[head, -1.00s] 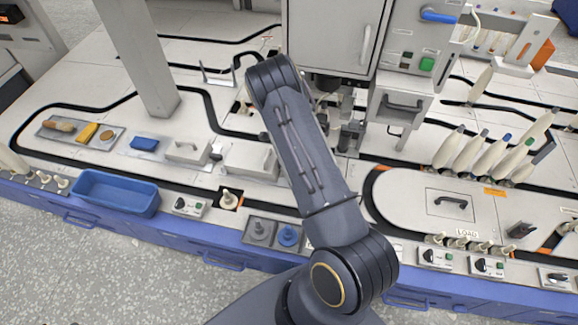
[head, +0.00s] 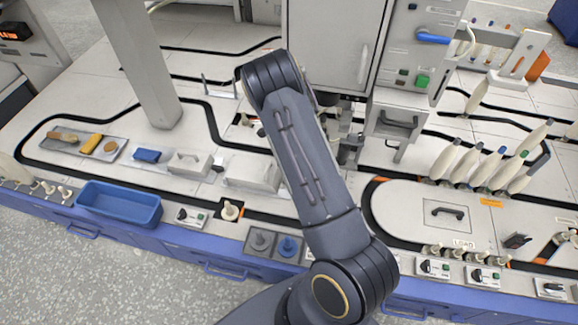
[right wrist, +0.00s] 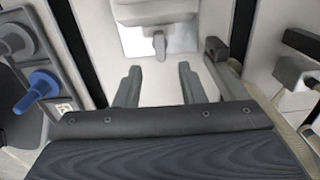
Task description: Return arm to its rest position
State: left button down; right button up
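My dark grey arm (head: 305,165) rises from the bottom of the head view and bends over the middle of the work table. It hides its own gripper there. In the right wrist view my right gripper (right wrist: 160,70) shows two dark fingers apart with nothing between them. A pale surface with a small grey handle-like part (right wrist: 160,45) lies beyond the fingertips; I cannot tell whether they touch anything. My left gripper is in neither view.
A grey cabinet (head: 330,40) stands behind the arm. Left are a blue bin (head: 120,222), a grey post (head: 140,70) and a tray (head: 45,141). Several bobbins (head: 466,163) stand right.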

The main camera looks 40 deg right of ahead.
dwell(0.3)
jog(key=s+a+r+n+t+y, duration=0.1)
jog(key=s+a+r+n, duration=0.25)
jog(key=r, duration=0.45)
jog(key=s+a+r+n+t+y, duration=0.1)
jog(key=s+a+r+n+y, duration=0.1)
jog(key=a+r+n, duration=0.45)
jog(key=s+a+r+n+t+y, duration=0.1)
jog(key=s+a+r+n+t, duration=0.15)
jog(key=r, duration=0.75)
jog(key=s+a+r+n+t, duration=0.1)
jog(key=s+a+r+n, duration=0.2)
jog(key=s+n, duration=0.45)
jog(key=s+a+r+n, duration=0.4)
jog(key=s+n, duration=0.2)
jog(key=s, duration=0.2)
notch_tip(320, 180, up, 26)
jog(key=p, duration=2.6)
jog(key=shift+f+n, duration=0.2)
jog(key=shift+n, duration=0.2)
jog(key=shift+s+d, duration=0.1)
